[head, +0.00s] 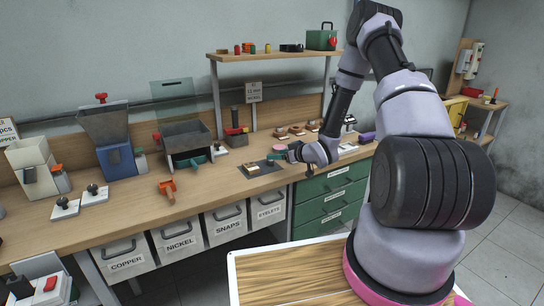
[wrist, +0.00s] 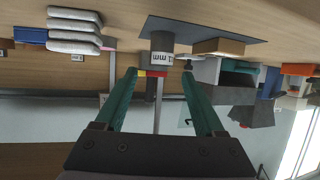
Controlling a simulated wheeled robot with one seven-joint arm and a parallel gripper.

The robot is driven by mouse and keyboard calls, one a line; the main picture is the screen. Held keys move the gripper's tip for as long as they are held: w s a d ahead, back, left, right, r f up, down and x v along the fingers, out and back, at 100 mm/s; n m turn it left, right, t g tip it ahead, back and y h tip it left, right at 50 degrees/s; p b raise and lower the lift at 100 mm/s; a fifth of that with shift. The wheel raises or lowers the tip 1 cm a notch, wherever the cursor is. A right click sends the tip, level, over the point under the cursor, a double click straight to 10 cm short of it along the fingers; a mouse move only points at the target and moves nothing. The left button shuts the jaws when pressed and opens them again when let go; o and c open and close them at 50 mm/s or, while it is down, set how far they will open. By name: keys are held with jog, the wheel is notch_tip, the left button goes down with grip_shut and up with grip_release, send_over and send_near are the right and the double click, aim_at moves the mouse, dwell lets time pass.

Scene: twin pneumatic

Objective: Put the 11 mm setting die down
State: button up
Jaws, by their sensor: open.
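The setting die (wrist: 161,58) is a grey cylinder with a white label, seen upside down in the wrist view. It appears to stand upright on a dark mat (wrist: 205,28), which also shows in the head view (head: 246,173). My gripper (wrist: 159,76) is open, with one green finger on each side of the die's label end. I cannot tell whether either finger touches it. In the head view my gripper (head: 284,153) is low over the mat, and it largely hides the die.
A small wooden block (head: 253,169) sits on the mat beside the die. A dark open-topped machine (head: 187,140) stands to the left, and a sign (head: 254,92) behind reads 12 mm nickel. An orange tool (head: 168,189) lies near the bench front. Bench between them is clear.

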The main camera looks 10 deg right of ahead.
jog(key=v, duration=0.7)
jog(key=s+d+r+m+g+h, duration=0.1)
jog(key=s+d+r+m+h, duration=0.1)
jog(key=r, duration=0.7)
jog(key=s+d+r+m+g+h, duration=0.1)
jog(key=s+d+r+m+h, duration=0.15)
jog(key=r, duration=0.55)
jog(key=s+d+r+m+h, duration=0.1)
jog(key=s+d+r+h, duration=0.15)
jog(key=r, duration=0.65)
jog(key=s+a+r+m+g+y, duration=0.1)
jog(key=s+r, duration=0.4)
jog(key=s, duration=0.7)
jog(key=s+a+r+m+g+y, duration=0.1)
jog(key=s+a+r+m, duration=0.3)
jog(key=s, duration=0.8)
notch_tip(320, 180, up, 2)
jog(key=a, duration=0.2)
jog(key=shift+s+a+r+g, duration=0.15)
jog(key=shift+s+a+g, duration=0.05)
jog(key=shift+a+g, duration=0.1)
